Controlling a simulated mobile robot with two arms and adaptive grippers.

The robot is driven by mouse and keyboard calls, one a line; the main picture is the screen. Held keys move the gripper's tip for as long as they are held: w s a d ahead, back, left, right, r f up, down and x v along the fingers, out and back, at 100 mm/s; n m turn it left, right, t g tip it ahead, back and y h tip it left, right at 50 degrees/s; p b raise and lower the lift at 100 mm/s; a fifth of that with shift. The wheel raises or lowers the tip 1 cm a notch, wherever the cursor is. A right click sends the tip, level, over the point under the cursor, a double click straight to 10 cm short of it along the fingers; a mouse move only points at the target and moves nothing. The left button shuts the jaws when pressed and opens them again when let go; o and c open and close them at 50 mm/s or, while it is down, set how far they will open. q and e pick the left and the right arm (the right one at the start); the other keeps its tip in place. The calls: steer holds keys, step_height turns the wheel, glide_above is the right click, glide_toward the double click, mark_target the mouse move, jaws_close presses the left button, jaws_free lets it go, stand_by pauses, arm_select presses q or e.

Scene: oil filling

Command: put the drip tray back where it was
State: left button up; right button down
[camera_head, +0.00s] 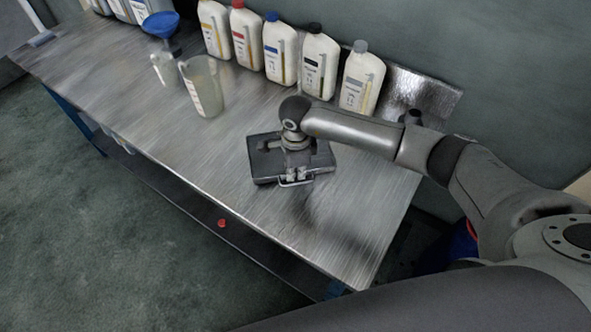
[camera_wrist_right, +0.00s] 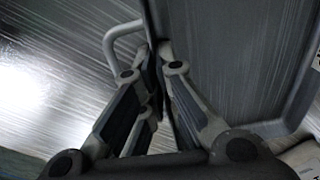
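The drip tray (camera_head: 264,171) is a dark, shallow rectangular tray on the metal workbench, with a light wire handle at its front edge. My right gripper (camera_head: 294,173) is over its front edge, near the handle. In the right wrist view, the fingers of the right gripper (camera_wrist_right: 158,52) are close together on the wall of the drip tray (camera_wrist_right: 235,55), beside the handle. The gripper and wrist hide part of the tray in the head view. Whether the tray touches the bench is hard to tell. My left gripper is not in view.
The workbench (camera_head: 235,135) has a row of white bottles along the wall, including a grey-capped one (camera_head: 361,80) behind my right arm. A clear jug (camera_head: 203,88) and a blue funnel (camera_head: 161,22) stand left. The front of the bench is clear. A red cap (camera_head: 222,223) lies below.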

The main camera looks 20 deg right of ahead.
steer(key=shift+f, duration=0.2)
steer(key=c, duration=1.6)
jaws_free()
steer(key=shift+c, duration=0.2)
steer(key=shift+r, duration=0.1)
steer(key=shift+r, duration=0.4)
step_height(320, 180, up, 12)
steer(key=b, duration=0.3)
steer(key=shift+s+f, duration=0.15)
steer(key=shift+f, duration=0.1)
